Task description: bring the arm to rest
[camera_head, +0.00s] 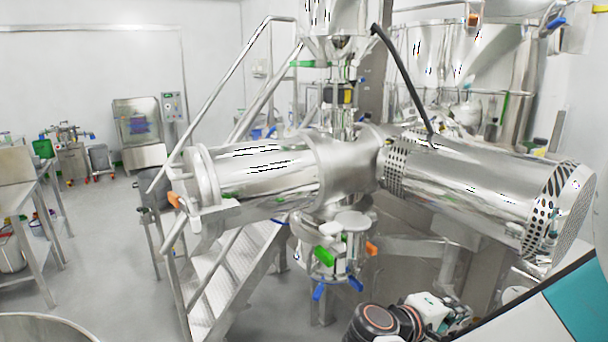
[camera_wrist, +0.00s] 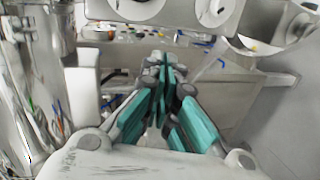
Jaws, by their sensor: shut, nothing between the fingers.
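My gripper (camera_wrist: 163,68) shows in the wrist view, with teal finger links that meet at the tips. It is shut and empty. Part of my arm (camera_head: 375,322), dark and white with an orange ring, shows at the bottom right of the head view. The fingertips cannot be made out in the head view. In the wrist view a grey bench or panel (camera_wrist: 215,92) lies beyond the fingers, and I cannot tell how far off it is.
A large steel granulator (camera_head: 270,170) with a perforated cylinder (camera_head: 470,190) fills the middle and right. Metal steps (camera_head: 225,275) with rails stand below it. A steel table (camera_head: 20,195) is at the left edge. The floor (camera_head: 110,255) between table and steps is clear.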

